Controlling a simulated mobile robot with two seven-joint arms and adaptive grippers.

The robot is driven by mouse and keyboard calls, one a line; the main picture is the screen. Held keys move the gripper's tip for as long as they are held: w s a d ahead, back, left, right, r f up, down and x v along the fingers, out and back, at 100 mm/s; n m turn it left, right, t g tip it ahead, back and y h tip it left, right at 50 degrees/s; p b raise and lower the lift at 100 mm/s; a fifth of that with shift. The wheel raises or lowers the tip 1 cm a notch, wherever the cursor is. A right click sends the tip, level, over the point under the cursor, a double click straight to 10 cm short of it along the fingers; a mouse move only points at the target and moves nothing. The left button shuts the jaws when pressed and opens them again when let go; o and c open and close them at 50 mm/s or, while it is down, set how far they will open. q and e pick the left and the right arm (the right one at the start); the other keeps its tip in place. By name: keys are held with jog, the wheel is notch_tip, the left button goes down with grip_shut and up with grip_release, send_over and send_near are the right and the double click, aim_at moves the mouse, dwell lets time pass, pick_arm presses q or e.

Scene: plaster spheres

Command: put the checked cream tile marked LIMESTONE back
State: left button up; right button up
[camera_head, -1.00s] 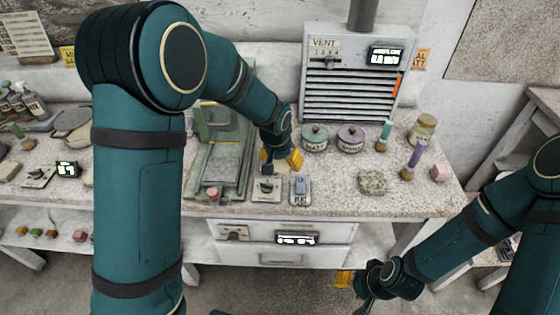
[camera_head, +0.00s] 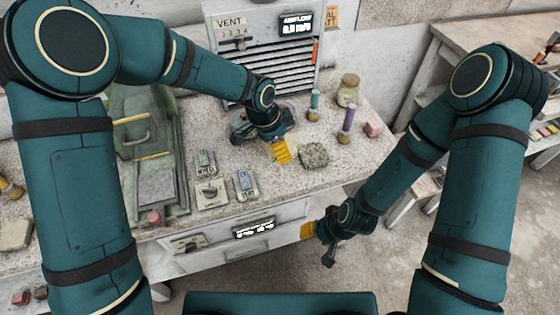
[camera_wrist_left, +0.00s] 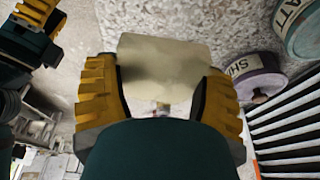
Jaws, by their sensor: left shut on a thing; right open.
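My left gripper (camera_head: 282,152) is low over the right part of the bench, left of a grey speckled block (camera_head: 314,155). In the left wrist view it (camera_wrist_left: 160,85) is shut on a plain-looking cream tile (camera_wrist_left: 165,58), held between its yellow fingers. No checks or LIMESTONE lettering can be read on the visible face. The tile is not clearly visible in the head view. My right gripper (camera_head: 318,243) is open, in front of the bench over the floor, apart from everything.
A green bottle (camera_head: 315,105), a purple one (camera_head: 347,122), a tan jar (camera_head: 347,90) and a pink block (camera_head: 373,129) stand right of the left gripper. Small switch boxes (camera_head: 246,184) lie left. Lidded jars (camera_wrist_left: 250,78) are close by in the wrist view. A vent (camera_head: 270,60) stands behind.

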aim_at(282, 167)
pick_arm(q)
jog(key=shift+f+b, duration=0.6)
jog(key=shift+f, duration=3.3)
jog(key=shift+f, duration=0.2)
jog(key=o, duration=1.3)
jog(key=shift+c, duration=0.2)
jog(key=shift+r, duration=0.1)
jog(key=shift+r, duration=0.15)
jog(key=p+v, duration=0.2)
jog(key=v, duration=1)
